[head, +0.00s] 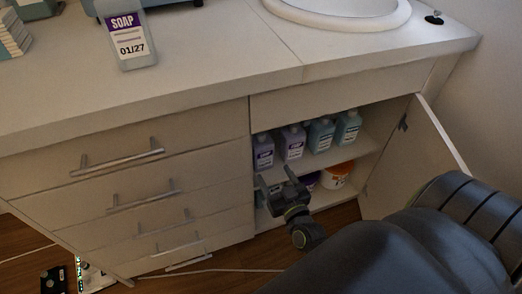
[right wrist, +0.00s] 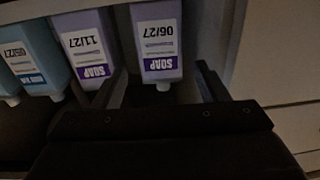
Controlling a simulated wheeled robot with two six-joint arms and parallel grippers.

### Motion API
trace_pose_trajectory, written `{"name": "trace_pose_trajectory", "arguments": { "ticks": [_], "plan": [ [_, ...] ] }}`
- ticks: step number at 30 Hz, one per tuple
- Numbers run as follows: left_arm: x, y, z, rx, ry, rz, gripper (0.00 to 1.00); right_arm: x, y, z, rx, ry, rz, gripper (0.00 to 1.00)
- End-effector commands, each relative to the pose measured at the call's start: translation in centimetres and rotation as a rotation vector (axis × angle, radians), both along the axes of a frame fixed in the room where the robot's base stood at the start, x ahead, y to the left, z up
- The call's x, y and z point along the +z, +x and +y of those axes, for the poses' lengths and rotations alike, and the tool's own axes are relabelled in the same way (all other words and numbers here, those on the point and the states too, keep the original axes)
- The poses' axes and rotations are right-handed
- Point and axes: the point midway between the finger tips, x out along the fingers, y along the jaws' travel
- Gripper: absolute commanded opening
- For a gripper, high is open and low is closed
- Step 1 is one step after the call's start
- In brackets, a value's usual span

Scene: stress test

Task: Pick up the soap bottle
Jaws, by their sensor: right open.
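Soap bottles with white labels stand in a row on the upper shelf of the open cabinet. A purple soap bottle (head: 263,152) is at the row's left end in the head view. The right wrist view is upside down and shows a purple bottle marked 06/27 (right wrist: 158,42) between the spread fingers of my right gripper (right wrist: 163,82); I cannot tell whether they touch it. A purple 11/27 bottle (right wrist: 88,45) and a blue 05/27 bottle (right wrist: 32,52) stand beside it. In the head view my open right gripper (head: 277,182) is at the cabinet opening. My left gripper is out of view.
Another soap bottle marked 01/27 (head: 126,42) stands on the countertop (head: 205,55), left of the sink (head: 340,12). The cabinet door (head: 440,145) hangs open at right. A white and orange tub (head: 337,176) sits below the shelf. Drawers with handles (head: 117,162) are at left.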

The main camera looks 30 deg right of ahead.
Motion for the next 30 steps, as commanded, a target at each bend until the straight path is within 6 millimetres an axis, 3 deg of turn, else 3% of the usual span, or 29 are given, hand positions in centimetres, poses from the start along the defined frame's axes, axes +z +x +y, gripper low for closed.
{"name": "trace_pose_trajectory", "arguments": {
  "ticks": [9, 15, 20, 30],
  "plan": [
    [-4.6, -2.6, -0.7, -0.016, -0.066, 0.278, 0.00, 0.2, 4.6, -0.8, 0.002, -0.002, -0.002, 0.67],
    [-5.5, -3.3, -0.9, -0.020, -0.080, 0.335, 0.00, 0.0, 7.0, -1.3, 0.000, -0.001, 0.000, 0.67],
    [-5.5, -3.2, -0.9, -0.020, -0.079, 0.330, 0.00, 0.0, 7.8, -1.4, 0.000, -0.001, -0.001, 0.67],
    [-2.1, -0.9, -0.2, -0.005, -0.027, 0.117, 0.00, -0.2, 11.8, -2.2, 0.001, -0.001, -0.001, 0.67]
  ]
}}
